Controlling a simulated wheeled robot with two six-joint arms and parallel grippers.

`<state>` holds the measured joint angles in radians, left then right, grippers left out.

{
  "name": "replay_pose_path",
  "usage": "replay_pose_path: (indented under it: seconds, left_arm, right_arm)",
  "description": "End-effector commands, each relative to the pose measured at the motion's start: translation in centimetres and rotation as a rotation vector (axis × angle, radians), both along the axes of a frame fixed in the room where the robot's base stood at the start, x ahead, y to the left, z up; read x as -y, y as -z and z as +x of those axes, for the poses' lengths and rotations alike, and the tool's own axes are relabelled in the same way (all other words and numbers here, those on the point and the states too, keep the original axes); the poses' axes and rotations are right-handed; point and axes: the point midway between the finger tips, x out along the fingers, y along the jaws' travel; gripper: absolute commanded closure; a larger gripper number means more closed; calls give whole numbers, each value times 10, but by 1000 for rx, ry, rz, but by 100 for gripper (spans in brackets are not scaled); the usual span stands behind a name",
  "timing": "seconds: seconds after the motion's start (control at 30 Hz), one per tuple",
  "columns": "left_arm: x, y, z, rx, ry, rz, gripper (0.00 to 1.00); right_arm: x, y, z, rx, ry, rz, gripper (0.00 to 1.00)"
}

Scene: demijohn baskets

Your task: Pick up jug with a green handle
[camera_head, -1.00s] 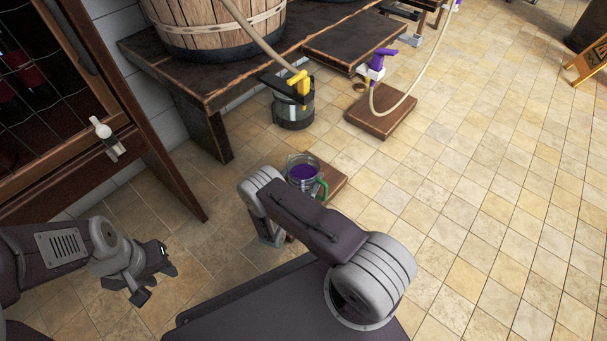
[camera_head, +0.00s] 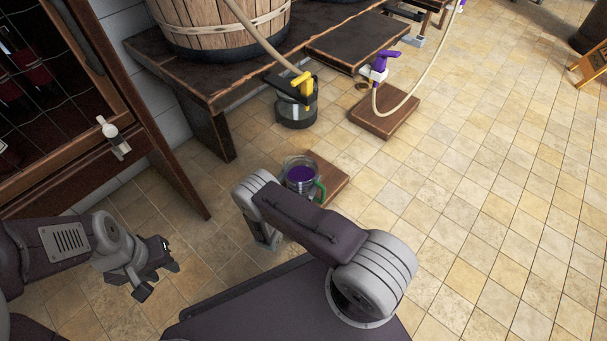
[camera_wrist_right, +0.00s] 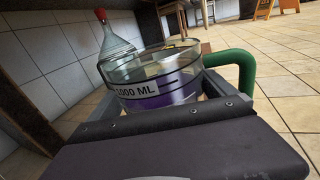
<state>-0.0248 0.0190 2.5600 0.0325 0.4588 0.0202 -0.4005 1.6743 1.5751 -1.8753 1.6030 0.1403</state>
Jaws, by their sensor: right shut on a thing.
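The jug (camera_head: 300,174) is clear, holds purple liquid and has a green handle (camera_head: 321,190). In the head view it is beyond my right forearm, which hides its lower part. In the right wrist view the jug (camera_wrist_right: 155,92), marked "1000 ML", sits upright between the fingers of my right gripper (camera_wrist_right: 160,104), which is shut on it. Its green handle (camera_wrist_right: 242,66) is on the right. I cannot tell how high its base is. My left gripper (camera_head: 157,276) is open and empty, low at the left.
A wooden board (camera_head: 330,178) lies beside the jug. Another board (camera_head: 385,117) holds a purple tap with a hose. A cabinet (camera_head: 150,130) is at left.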

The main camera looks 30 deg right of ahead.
Motion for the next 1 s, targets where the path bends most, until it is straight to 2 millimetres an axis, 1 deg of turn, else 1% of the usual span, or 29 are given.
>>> replay_pose_path:
  seconds: [0.03, 0.2, 0.57, 1.0]
  left_arm:
    - [0, -1, 0, 0, 0, 0, 65]
    - [0, -2, 0, 0, 0, 0, 65]
    - [0, -2, 0, 0, 0, 0, 65]
    - [0, -5, 0, 0, 0, 0, 65]
  right_arm:
    - [-2, -3, 0, 5, 0, -3, 78]
    - [-6, -4, -2, 5, -1, -3, 78]
    - [-7, -4, -2, 5, -1, -3, 78]
    - [-24, -7, -9, 5, -2, -3, 78]
